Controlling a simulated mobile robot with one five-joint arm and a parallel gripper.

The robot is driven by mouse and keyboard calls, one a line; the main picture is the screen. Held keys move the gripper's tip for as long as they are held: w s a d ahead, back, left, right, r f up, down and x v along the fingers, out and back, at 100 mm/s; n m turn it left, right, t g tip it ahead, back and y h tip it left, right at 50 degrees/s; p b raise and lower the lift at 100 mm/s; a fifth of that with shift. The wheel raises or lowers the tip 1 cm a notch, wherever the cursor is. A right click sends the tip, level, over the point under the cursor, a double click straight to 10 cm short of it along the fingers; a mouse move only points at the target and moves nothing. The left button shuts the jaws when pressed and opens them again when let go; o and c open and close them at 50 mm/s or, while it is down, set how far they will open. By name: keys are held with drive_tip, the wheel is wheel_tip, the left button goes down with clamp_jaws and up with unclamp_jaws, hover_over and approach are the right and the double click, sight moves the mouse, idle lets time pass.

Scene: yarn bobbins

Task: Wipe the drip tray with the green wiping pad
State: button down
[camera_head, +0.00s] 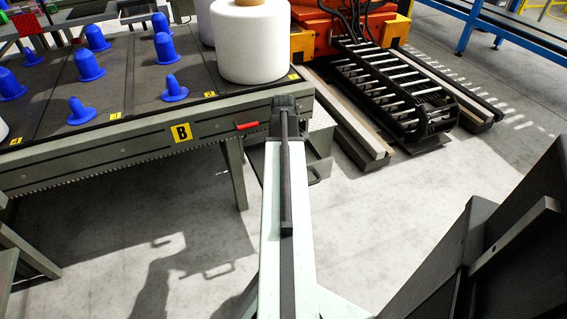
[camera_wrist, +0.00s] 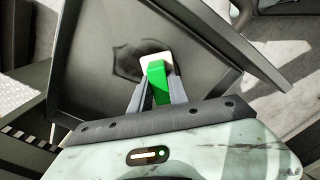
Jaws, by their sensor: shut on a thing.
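The green wiping pad (camera_wrist: 157,88) is between the two grey fingers of my gripper (camera_wrist: 158,82) in the wrist view. A white piece shows at its far end. The drip tray (camera_wrist: 110,45) is a dark grey, flat tray with raised edges, and it fills much of the wrist view beyond the fingers. A dark smear lies on the tray around the white piece. I cannot tell whether the pad touches the tray. In the head view, part of the tray (camera_head: 320,169) shows below the table's corner, and my arm hides the rest, the pad and my gripper.
A grey table (camera_head: 100,155) marked B, with a red handle (camera_head: 247,126), stands at left. It bears blue cones (camera_head: 88,65) and a large white bobbin (camera_head: 247,45). An orange machine (camera_head: 330,28) with dark rails stands behind right.

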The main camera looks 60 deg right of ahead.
drive_tip(key=shift+s+d, duration=0.75)
drive_tip(key=shift+d, duration=0.25)
drive_tip(key=shift+s+d, duration=0.7)
drive_tip(key=shift+d, duration=0.3)
drive_tip(key=shift+f, duration=0.15)
drive_tip(key=shift+w+a, duration=0.75)
drive_tip(key=shift+a, duration=0.3)
drive_tip(key=shift+w+a, duration=0.75)
drive_tip(key=shift+a, duration=0.25)
drive_tip(key=shift+w+d, duration=0.45)
drive_tip(key=shift+w, duration=0.2)
drive_tip(key=shift+s+d, duration=0.8)
drive_tip(key=shift+d, duration=0.25)
drive_tip(key=shift+s+d, duration=0.75)
drive_tip(key=shift+d, duration=0.25)
drive_tip(key=shift+f, duration=0.1)
drive_tip(key=shift+w+a, duration=0.75)
drive_tip(key=shift+a, duration=0.3)
drive_tip(key=shift+w+a, duration=0.75)
drive_tip(key=shift+a, duration=0.3)
drive_tip(key=shift+r, duration=0.2)
